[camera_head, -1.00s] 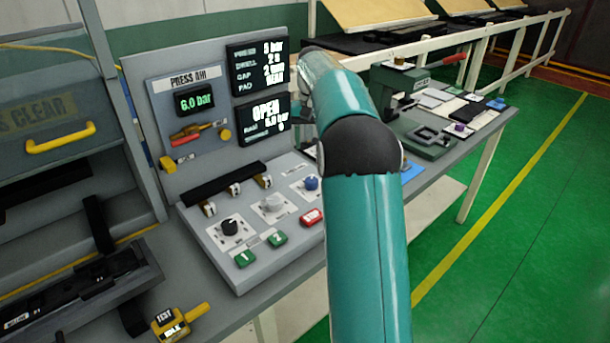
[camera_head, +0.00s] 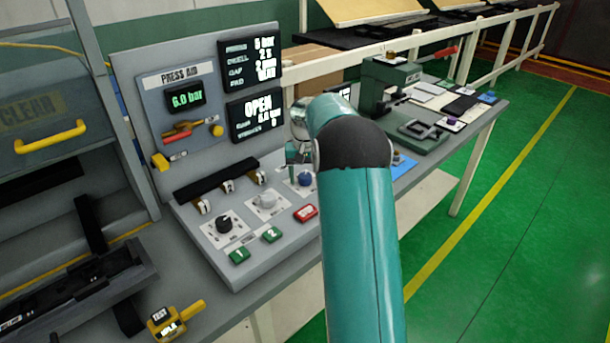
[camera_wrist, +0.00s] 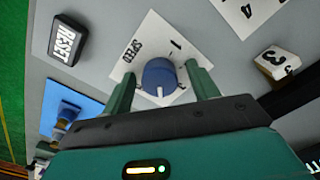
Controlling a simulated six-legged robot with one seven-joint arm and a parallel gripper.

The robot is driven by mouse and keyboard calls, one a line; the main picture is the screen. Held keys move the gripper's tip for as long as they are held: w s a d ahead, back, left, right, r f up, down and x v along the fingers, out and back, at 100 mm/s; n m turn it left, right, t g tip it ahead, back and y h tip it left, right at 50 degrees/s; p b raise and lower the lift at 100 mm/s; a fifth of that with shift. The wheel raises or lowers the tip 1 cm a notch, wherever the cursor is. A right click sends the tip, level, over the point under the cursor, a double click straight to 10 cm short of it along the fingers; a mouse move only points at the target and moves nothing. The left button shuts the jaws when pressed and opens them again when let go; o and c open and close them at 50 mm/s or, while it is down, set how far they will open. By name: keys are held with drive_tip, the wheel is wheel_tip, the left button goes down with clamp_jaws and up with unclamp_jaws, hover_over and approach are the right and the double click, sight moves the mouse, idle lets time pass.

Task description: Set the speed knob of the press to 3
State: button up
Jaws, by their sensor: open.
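The speed knob (camera_wrist: 159,78) is blue and round, on a white plate (camera_wrist: 150,32) lettered SPEED, in the wrist view. It also shows in the head view (camera_head: 305,180) on the sloped grey control panel of the press. My gripper (camera_wrist: 160,73) is open, with one green finger on each side of the knob. I cannot tell whether the fingers touch it. A mark like a 1 shows on the plate near the knob. The knob's setting cannot be read, and much of its scale is hidden.
The panel also holds a black knob (camera_head: 224,223), a grey knob (camera_head: 266,200), green buttons (camera_head: 271,235) and a red button (camera_head: 306,213). A display (camera_head: 257,116) stands behind.

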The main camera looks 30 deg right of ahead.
drive_tip(key=shift+s+r, duration=0.1)
drive_tip(key=c, duration=1)
drive_tip(key=shift+n, duration=0.4)
drive_tip(key=n, duration=0.4)
drive_tip(key=shift+d, duration=0.1)
drive_tip(key=n, duration=0.5)
drive_tip(key=shift+r, duration=0.1)
